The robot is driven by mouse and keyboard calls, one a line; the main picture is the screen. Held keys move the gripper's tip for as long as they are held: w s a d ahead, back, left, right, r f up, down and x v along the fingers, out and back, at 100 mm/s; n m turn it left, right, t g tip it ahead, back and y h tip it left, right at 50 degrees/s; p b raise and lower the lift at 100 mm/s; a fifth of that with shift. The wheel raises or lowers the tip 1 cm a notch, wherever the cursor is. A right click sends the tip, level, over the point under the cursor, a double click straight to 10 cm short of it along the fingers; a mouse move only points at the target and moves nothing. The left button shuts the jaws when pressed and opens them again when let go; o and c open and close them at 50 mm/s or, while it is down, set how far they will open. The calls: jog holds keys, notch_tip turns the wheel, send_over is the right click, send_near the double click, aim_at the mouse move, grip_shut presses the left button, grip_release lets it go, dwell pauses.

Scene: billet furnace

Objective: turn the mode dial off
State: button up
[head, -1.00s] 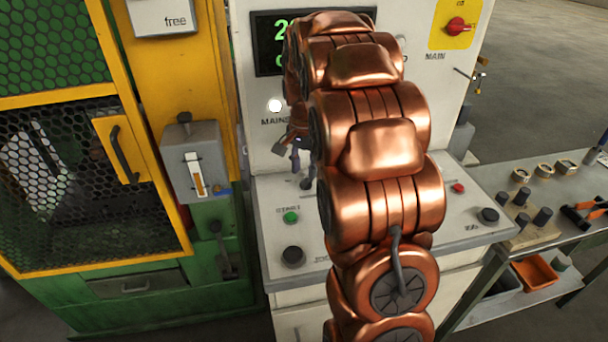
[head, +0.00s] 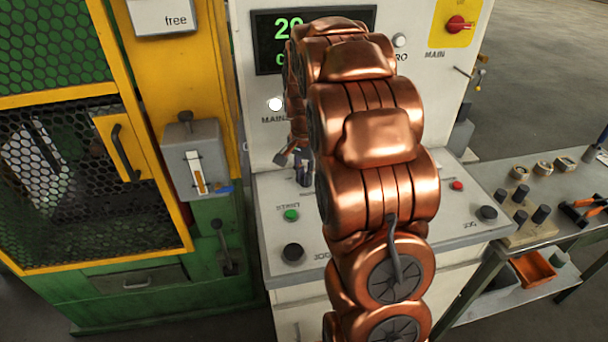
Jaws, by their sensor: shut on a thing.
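The mode dial (head: 306,183) is a small dark knob on the sloping top of the white control console, left of my copper arm. Only its lower part shows; the gripper hides the rest, so I cannot read which way it points. My gripper (head: 302,171) is at the dial, fingers pointing down, shut on it. The arm covers the middle of the console and part of the gripper.
The console carries a green start button (head: 291,215), a black knob (head: 293,252), a red button (head: 457,185) and a display (head: 268,42). A yellow-green furnace (head: 120,150) stands left, a tool bench (head: 560,215) right.

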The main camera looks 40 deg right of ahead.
jog(key=shift+f+n+b, duration=0.15)
jog(key=shift+n+b, duration=0.25)
jog(key=shift+b, duration=0.15)
grip_shut()
jog(key=shift+n+b, duration=0.6)
jog(key=shift+b, duration=0.1)
jog(key=shift+s+d+n+b, duration=0.1)
jog(key=shift+n+b, duration=0.9)
jog(key=shift+n, duration=0.2)
jog(key=shift+d+n+b, duration=0.1)
jog(key=shift+n+b, duration=1.05)
jog(key=shift+n, duration=1.05)
jog(key=shift+s+r, duration=0.1)
jog(key=shift+r, duration=0.1)
jog(key=o, duration=0.7)
grip_release()
